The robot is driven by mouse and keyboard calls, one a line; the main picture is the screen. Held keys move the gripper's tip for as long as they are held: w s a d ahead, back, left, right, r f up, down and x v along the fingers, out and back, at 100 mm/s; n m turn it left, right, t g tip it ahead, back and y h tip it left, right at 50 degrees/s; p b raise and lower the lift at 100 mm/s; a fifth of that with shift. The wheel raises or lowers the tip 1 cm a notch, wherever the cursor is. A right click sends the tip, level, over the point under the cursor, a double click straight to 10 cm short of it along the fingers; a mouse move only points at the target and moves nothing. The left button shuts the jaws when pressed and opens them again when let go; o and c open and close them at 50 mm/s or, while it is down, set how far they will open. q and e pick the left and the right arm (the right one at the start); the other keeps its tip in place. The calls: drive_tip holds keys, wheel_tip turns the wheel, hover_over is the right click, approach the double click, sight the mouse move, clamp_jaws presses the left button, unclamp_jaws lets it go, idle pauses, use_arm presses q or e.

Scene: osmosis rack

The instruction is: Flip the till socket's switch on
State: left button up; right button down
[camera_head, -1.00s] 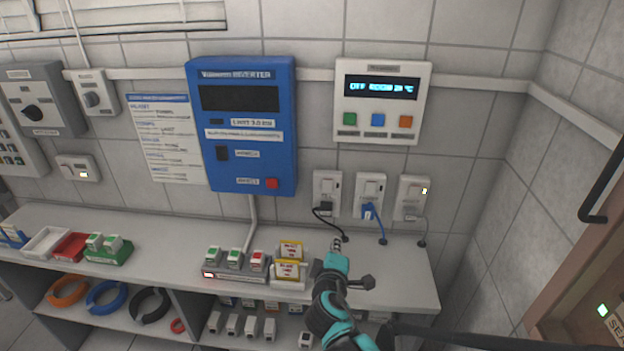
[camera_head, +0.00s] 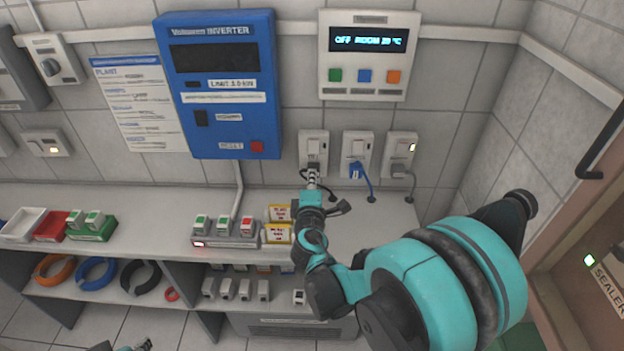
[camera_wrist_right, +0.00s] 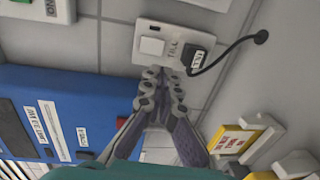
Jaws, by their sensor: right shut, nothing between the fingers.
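The till socket (camera_head: 313,143) is the leftmost of three white wall sockets. In the right wrist view, its plate (camera_wrist_right: 172,60) reads TILL and holds a white rocker switch (camera_wrist_right: 152,46) beside a black plug (camera_wrist_right: 201,55). The small window above the rocker looks dark. My right gripper (camera_head: 312,176) is in front of the socket's lower part in the head view. In the right wrist view, its fingers (camera_wrist_right: 164,75) are shut, empty and just below the rocker; I cannot tell whether they touch the plate. A small part of my left gripper (camera_head: 145,344) shows at the bottom edge.
The middle socket (camera_head: 357,150) has a blue plug, and the right socket (camera_head: 401,152) a grey plug and a lit indicator. A blue inverter (camera_head: 222,120) hangs to the left and a control panel (camera_head: 366,88) above. Yellow-labelled blocks (camera_head: 278,233) stand on the shelf below.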

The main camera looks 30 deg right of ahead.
sight(313, 153)
drive_tip(key=b+x, duration=0.2)
drive_tip(key=x, duration=0.7)
drive_tip(key=shift+w+d+f+b, duration=0.15)
drive_tip(key=shift+w+d+b, duration=0.05)
drive_tip(key=shift+w+b, duration=0.1)
drive_tip(key=shift+w+d, duration=0.25)
drive_tip(key=shift+w, duration=0.2)
drive_tip(key=shift+w+d+f, duration=0.1)
drive_tip(key=shift+w+d, duration=0.1)
drive_tip(key=shift+w, duration=0.05)
